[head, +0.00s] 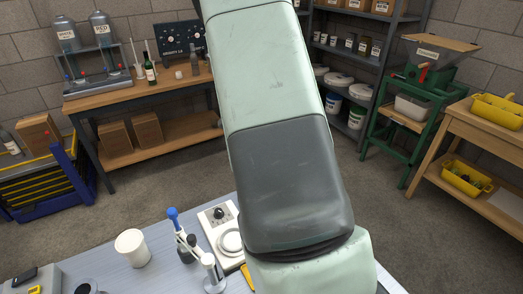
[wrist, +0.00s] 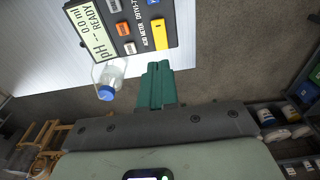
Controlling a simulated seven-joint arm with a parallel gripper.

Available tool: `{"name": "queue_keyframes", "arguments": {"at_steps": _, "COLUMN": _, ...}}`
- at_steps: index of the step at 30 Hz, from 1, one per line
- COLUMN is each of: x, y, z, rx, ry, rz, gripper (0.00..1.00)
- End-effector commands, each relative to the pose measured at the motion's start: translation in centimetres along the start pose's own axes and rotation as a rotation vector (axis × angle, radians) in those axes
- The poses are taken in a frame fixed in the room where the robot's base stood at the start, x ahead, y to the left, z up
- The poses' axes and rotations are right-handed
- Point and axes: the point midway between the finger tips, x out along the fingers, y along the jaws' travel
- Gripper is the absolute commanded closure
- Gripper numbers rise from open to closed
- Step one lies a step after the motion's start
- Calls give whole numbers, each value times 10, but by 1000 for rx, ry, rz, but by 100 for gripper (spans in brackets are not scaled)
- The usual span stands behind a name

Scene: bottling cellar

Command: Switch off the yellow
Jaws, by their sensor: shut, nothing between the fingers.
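The yellow switch (wrist: 160,34) is a rectangular key on a dark-faced meter (wrist: 142,40) in the wrist view, at the top centre. An orange key (wrist: 123,28), grey keys and a blue key share the panel, next to a pale display (wrist: 90,28) showing pH, 0.0 ml and READY. My gripper (wrist: 158,66) has green fingers pressed together and empty. Its tips appear just below the yellow switch in the picture; I cannot tell the gap in depth. In the head view my arm hides the gripper and the meter.
A clear bottle with a blue cap (wrist: 106,92) stands beside the meter. On the bench (head: 170,245) are a white cup (head: 132,247), a blue-topped stand (head: 173,213) and a white device with a round plate (head: 230,241). Shelves and a side table stand farther back.

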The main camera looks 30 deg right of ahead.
Motion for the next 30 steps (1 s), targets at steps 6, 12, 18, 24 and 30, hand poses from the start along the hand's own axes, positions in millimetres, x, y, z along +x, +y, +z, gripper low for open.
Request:
{"name": "queue_keyframes", "arguments": {"at_steps": 6, "x": 10, "y": 7, "z": 0, "rx": 218, "ry": -2, "rz": 34, "gripper": 100}}
{"name": "queue_keyframes", "arguments": {"at_steps": 12, "x": 19, "y": 16, "z": -4, "rx": 790, "ry": 25, "rz": 63, "gripper": 100}}
{"name": "queue_keyframes", "arguments": {"at_steps": 18, "x": 11, "y": 11, "z": -10, "rx": 1300, "ry": 48, "rz": 13, "gripper": 100}}
{"name": "queue_keyframes", "arguments": {"at_steps": 24, "x": 2, "y": 4, "z": -14, "rx": 1544, "ry": 41, "rz": -39, "gripper": 100}}
{"name": "queue_keyframes", "arguments": {"at_steps": 30, "x": 0, "y": 3, "z": -14, "rx": 1576, "ry": 37, "rz": -46, "gripper": 100}}
